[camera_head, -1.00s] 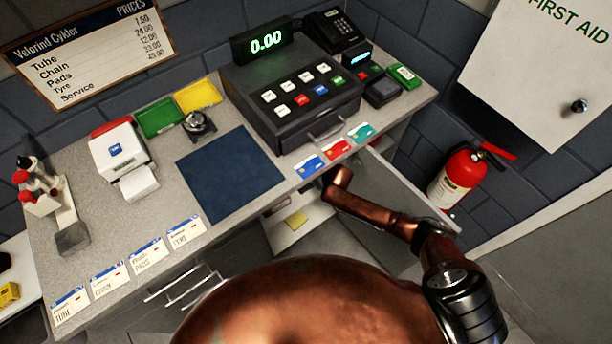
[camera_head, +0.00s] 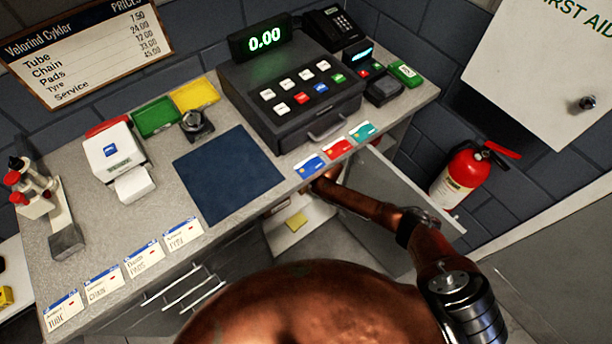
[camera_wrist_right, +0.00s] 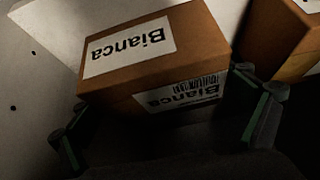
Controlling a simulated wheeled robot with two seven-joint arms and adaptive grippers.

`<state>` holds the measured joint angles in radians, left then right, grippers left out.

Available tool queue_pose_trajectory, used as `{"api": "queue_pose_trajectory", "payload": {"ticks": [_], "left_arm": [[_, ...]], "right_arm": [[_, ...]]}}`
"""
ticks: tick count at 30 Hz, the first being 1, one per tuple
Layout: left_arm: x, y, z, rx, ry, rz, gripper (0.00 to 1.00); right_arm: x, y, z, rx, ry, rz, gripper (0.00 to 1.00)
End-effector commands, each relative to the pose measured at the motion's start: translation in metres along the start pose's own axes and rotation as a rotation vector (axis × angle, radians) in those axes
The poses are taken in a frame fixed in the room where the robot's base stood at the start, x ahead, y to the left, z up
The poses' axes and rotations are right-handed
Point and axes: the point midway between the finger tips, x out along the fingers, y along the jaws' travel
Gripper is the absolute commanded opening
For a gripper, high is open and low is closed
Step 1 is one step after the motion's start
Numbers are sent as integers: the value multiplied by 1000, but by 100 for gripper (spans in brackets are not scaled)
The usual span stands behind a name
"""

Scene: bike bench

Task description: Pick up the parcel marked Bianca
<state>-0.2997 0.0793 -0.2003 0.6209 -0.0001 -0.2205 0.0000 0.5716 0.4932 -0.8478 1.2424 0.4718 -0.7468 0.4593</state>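The parcel marked Bianca (camera_wrist_right: 150,65) is a brown cardboard box in the right wrist view. A white label with "Bianca" is on its top and another with a barcode is on its near side. My right gripper (camera_wrist_right: 165,125) is open, with its dark, green-edged fingers apart on either side of the parcel's near end. I cannot tell whether they touch it. In the head view my right arm (camera_head: 365,205) reaches under the counter beside the open cabinet door, and its gripper and the parcel are hidden there. My left gripper is out of view.
A second brown box (camera_wrist_right: 280,40) is close to the right of the parcel. A pale wall with holes (camera_wrist_right: 35,95) is on the left. In the head view the open cabinet door (camera_head: 405,200) stands beside my right arm, below the counter (camera_head: 235,230).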

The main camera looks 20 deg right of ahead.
Motion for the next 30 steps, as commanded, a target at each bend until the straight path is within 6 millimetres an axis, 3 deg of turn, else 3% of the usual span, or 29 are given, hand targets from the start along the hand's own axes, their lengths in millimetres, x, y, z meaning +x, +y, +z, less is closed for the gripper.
{"api": "queue_pose_trajectory", "payload": {"ticks": [18, 30], "left_arm": [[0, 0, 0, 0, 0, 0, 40], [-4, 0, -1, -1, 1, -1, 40]], "right_arm": [[0, 1, -1, 0, 2, 1, 48], [-8, 1, -6, 0, 2, 1, 48]]}}
